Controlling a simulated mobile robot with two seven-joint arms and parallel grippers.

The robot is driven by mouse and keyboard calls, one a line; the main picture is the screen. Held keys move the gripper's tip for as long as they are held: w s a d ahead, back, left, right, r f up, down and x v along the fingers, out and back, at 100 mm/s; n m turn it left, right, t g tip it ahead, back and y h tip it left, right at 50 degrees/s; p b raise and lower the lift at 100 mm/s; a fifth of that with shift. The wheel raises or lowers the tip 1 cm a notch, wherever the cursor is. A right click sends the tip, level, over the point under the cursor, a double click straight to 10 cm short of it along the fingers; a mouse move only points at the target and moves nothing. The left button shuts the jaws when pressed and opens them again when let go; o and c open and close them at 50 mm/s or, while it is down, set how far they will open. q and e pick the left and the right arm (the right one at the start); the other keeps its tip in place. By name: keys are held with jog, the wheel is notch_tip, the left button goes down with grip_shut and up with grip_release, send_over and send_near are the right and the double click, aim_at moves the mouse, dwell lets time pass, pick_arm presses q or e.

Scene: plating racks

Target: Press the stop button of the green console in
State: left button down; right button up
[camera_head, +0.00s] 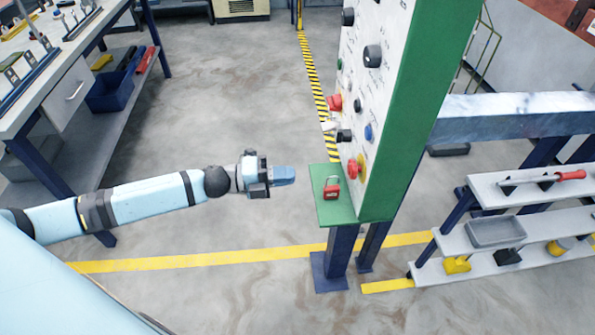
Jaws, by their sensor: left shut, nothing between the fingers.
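The green console (416,100) stands upright right of the middle, its white panel (384,98) turned to the left and seen at a steep angle. A red mushroom-shaped button on a yellow ring (356,168) sits low on the panel; another red knob (335,103) sits higher. Black knobs (372,56) and a blue button (368,132) are also on the panel. Labels are too small to read. My left gripper (290,175) is shut and empty, pointing right at the panel, apart from it and left of the low red button. My right gripper is not in view.
A red padlock (332,188) rests on the console's green ledge (338,211), just right of my left gripper. A workbench (40,95) with tools stands at the left. Stepped shelves (520,235) stand at the right. The floor between bench and console is clear.

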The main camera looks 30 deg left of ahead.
aim_at(350, 169)
pick_arm(q)
jog(key=p+x, duration=0.1)
jog(key=x, duration=1.1)
jog(key=shift+p, duration=0.35)
